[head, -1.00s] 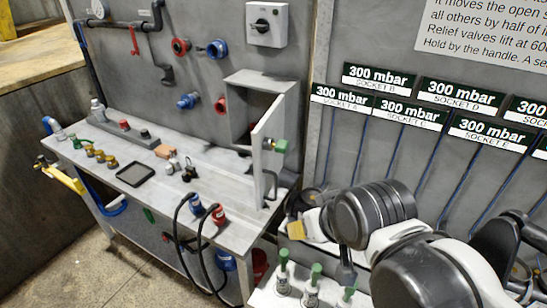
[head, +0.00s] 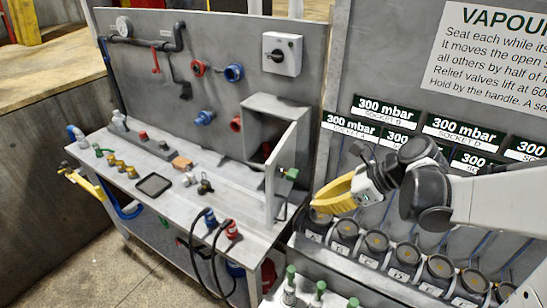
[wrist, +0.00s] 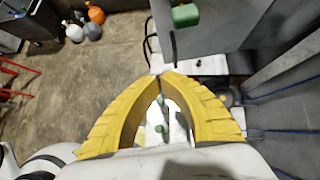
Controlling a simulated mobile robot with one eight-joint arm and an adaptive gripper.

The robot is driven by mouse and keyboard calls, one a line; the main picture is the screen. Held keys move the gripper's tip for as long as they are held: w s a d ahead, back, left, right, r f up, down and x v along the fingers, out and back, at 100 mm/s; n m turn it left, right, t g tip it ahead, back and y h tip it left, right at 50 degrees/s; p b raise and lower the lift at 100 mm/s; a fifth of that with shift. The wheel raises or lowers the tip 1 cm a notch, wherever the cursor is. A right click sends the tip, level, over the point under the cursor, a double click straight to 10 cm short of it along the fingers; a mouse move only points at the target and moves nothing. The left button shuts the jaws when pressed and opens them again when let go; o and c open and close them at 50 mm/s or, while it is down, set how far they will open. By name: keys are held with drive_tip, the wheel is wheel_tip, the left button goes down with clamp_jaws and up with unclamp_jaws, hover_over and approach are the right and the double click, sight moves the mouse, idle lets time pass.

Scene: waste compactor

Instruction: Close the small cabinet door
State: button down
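The small grey cabinet (head: 272,112) is on the back panel above the workbench. Its door (head: 281,175) stands open, swung out toward me, with a dark opening behind it.
The workbench (head: 235,205) holds a black tray (head: 153,185), fittings and cables with blue and red plugs (head: 231,228). A row of round sockets (head: 375,243) lies under the 300 mbar signs at right. Green-topped bottles (head: 290,285) stand in front. Floor is open at lower left.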

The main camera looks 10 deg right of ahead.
drive_tip(key=r+b+x, duration=0.1)
drive_tip(key=x, duration=0.5)
drive_tip(key=w+a+r+b+x, duration=0.1)
drive_tip(key=b+x, duration=0.1)
drive_tip(key=x, duration=0.4)
drive_tip(key=shift+a, duration=0.3)
drive_tip(key=shift+w+a, duration=0.1)
